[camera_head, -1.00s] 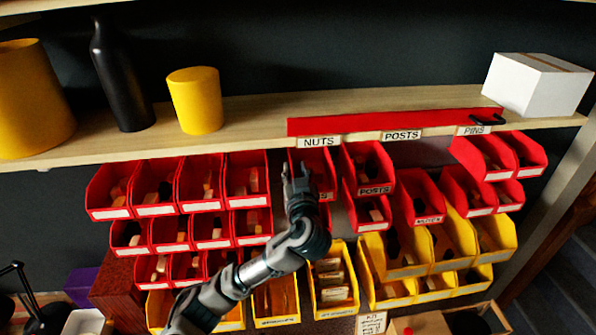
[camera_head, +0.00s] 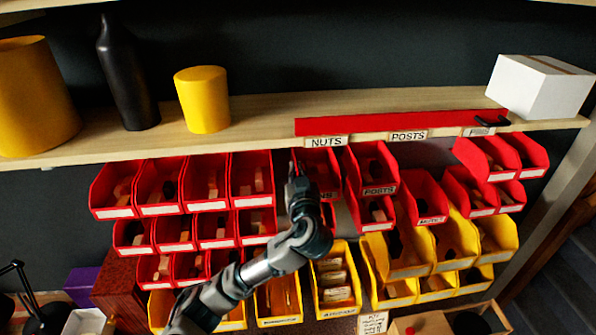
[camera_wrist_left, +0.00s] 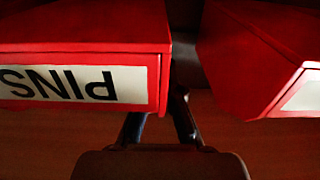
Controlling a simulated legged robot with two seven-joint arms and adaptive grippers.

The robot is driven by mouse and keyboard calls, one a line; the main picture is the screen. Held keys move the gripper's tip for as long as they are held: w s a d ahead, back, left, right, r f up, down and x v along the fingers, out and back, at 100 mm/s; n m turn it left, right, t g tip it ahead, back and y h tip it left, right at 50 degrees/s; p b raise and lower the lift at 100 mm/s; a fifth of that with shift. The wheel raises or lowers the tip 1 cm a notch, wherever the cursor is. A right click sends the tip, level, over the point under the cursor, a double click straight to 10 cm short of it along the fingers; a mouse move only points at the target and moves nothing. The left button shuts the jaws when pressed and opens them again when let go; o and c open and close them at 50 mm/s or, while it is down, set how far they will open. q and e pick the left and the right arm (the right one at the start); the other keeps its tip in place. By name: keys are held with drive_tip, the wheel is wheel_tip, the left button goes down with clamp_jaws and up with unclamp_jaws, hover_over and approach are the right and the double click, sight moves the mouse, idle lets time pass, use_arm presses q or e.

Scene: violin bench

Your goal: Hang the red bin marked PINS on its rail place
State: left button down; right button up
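The red PINS bin (camera_head: 328,178) hangs below the NUTS label on the shelf's red rail (camera_head: 390,124); my left gripper partly covers its label. In the left wrist view, the PINS bin (camera_wrist_left: 80,60) fills the upper left, its label upside down. My left gripper (camera_head: 296,178) is at the bin's left side. In the wrist view, the gripper's dark fingers (camera_wrist_left: 168,100) reach to the bin's edge, beside the gap to another red bin (camera_wrist_left: 262,55). Their tips are in shadow, so a grip cannot be confirmed. The PINS rail label (camera_head: 479,132) is at the right. My right gripper is out of view.
The POSTS bin (camera_head: 371,165) hangs just right of the PINS bin. More red bins (camera_head: 250,180) hang left, with yellow bins (camera_head: 335,285) below. A dark gap (camera_head: 425,153) lies right of the POSTS bin. A white box (camera_head: 540,86) stands above the rail's right end.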

use_arm(q)
drive_tip(key=shift+a+r, duration=0.1)
drive_tip(key=shift+r, duration=0.3)
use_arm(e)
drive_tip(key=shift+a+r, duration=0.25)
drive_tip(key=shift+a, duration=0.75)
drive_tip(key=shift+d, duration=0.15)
use_arm(q)
drive_tip(key=shift+r+p, duration=0.2)
drive_tip(key=shift+p, duration=0.1)
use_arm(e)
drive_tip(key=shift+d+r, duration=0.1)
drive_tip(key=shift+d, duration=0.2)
use_arm(q)
drive_tip(key=shift+r, duration=0.2)
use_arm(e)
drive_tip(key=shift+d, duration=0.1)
use_arm(q)
drive_tip(key=shift+s+d, duration=0.2)
drive_tip(key=shift+s, duration=0.5)
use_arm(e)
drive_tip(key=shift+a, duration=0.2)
use_arm(q)
drive_tip(key=shift+s+d+b, duration=0.15)
drive_tip(key=shift+s+b, duration=0.25)
drive_tip(key=shift+s, duration=0.35)
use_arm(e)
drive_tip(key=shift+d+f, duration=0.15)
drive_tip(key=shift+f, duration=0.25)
